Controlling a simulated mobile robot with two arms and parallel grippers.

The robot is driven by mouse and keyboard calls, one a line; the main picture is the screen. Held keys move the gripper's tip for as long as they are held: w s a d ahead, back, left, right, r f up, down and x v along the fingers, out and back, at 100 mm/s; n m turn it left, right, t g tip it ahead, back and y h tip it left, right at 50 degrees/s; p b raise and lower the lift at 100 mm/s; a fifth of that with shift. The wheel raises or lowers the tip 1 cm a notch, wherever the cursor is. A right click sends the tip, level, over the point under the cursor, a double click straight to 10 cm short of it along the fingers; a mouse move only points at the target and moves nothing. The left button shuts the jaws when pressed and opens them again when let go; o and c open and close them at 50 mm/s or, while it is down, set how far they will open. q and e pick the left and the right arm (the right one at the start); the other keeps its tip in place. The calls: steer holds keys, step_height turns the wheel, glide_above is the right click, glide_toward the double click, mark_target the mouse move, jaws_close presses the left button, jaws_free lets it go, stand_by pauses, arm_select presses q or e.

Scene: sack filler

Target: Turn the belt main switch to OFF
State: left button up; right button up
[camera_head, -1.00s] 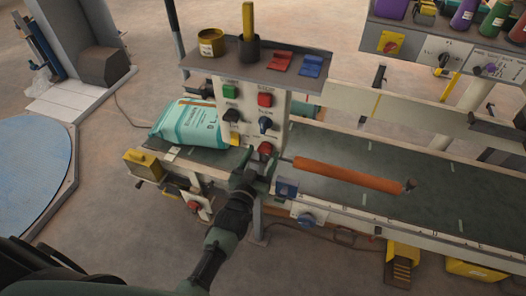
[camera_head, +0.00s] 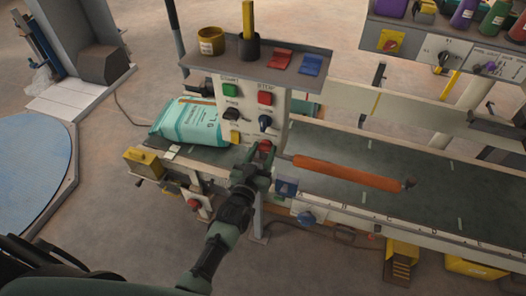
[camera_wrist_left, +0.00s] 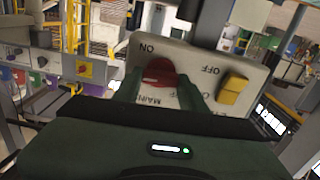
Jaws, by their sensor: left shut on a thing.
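The belt main switch is a red knob (camera_head: 265,146) low on the pale control panel (camera_head: 283,118). In the left wrist view the red knob (camera_wrist_left: 158,74) sits between my left fingers, with ON printed on one side, OFF on another and MAIN close by. My left gripper (camera_head: 257,160), also in the left wrist view (camera_wrist_left: 160,88), is shut on this knob. The fingers hide its sides, so I cannot tell its exact setting. My right gripper is not in view.
Above are a green button (camera_head: 230,90), a red button (camera_head: 265,98) and two dark selector knobs. A shelf (camera_head: 232,52) with cups tops the panel. A teal sack (camera_head: 185,122) lies left of it. An orange bar (camera_head: 345,174) and the belt (camera_head: 400,195) extend right.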

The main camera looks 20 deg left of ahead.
arm_select(q)
steer(key=n, duration=0.4)
steer(key=shift+f+n, duration=0.1)
steer(key=shift+n, duration=0.3)
steer(key=n, duration=0.3)
steer(key=shift+a+n+b, duration=0.1)
steer(key=shift+n+b, duration=0.2)
steer(key=shift+b, duration=0.1)
steer(key=n+b, duration=0.1)
steer(key=n, duration=0.4)
steer(key=shift+f, duration=0.15)
steer(key=shift+n+b, duration=0.65)
steer(key=shift+n, duration=1.25)
steer(key=o, duration=1.4)
steer(key=shift+a, duration=0.1)
